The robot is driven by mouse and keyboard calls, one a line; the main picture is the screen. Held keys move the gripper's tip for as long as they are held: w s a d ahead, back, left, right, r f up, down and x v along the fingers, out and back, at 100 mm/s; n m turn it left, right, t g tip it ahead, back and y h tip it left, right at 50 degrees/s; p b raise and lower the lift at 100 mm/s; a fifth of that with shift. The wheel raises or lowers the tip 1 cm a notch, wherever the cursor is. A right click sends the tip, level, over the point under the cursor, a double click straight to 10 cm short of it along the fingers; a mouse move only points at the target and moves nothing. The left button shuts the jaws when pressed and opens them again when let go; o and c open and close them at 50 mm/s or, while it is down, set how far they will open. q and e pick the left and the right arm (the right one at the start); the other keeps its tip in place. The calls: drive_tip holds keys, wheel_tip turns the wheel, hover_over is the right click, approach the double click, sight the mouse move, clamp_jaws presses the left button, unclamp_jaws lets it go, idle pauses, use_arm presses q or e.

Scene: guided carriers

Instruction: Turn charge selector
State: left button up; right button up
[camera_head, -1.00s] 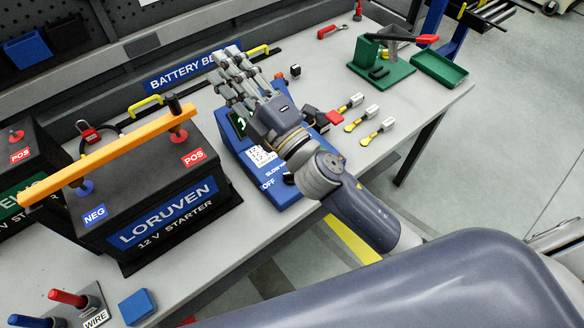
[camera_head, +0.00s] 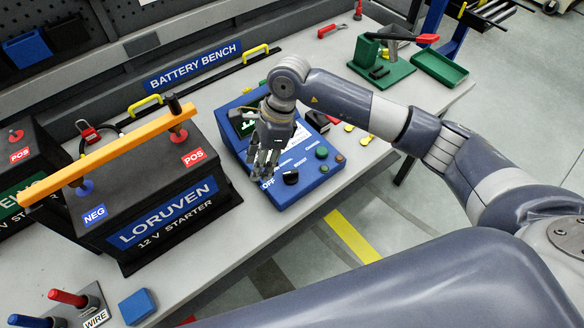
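The blue charger box (camera_head: 300,193) sits on the bench to the right of the LORUVEN battery (camera_head: 155,190). A black selector knob (camera_head: 290,177) is on its front panel near the OFF label. My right gripper (camera_head: 262,174) points down over the panel, just left of the knob. Its fingers look close together, and whether they touch the panel or knob I cannot tell. The hand covers part of the panel's labels. A small dark display (camera_head: 242,122) shows behind the hand. My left gripper does not show.
An orange bar (camera_head: 110,152) lies across the top of the battery. A green fixture (camera_head: 380,65) and green tray (camera_head: 438,68) stand at the back right. A blue block (camera_head: 137,306) and a WIRE stand (camera_head: 95,302) are at the front left.

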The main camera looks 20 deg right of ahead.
sight(292, 172)
drive_tip(key=w+d+h, duration=0.2)
drive_tip(key=d+h, duration=0.2)
drive_tip(key=d, duration=0.5)
drive_tip(key=f+p, duration=0.1)
drive_tip(key=f, duration=0.3)
drive_tip(key=f+p, duration=0.2)
drive_tip(key=f, duration=0.3)
drive_tip(key=shift+w+a, duration=0.15)
drive_tip(key=shift+a, duration=0.05)
drive_tip(key=shift+f+p, duration=0.35)
drive_tip(key=shift+f, duration=0.3)
clamp_jaws()
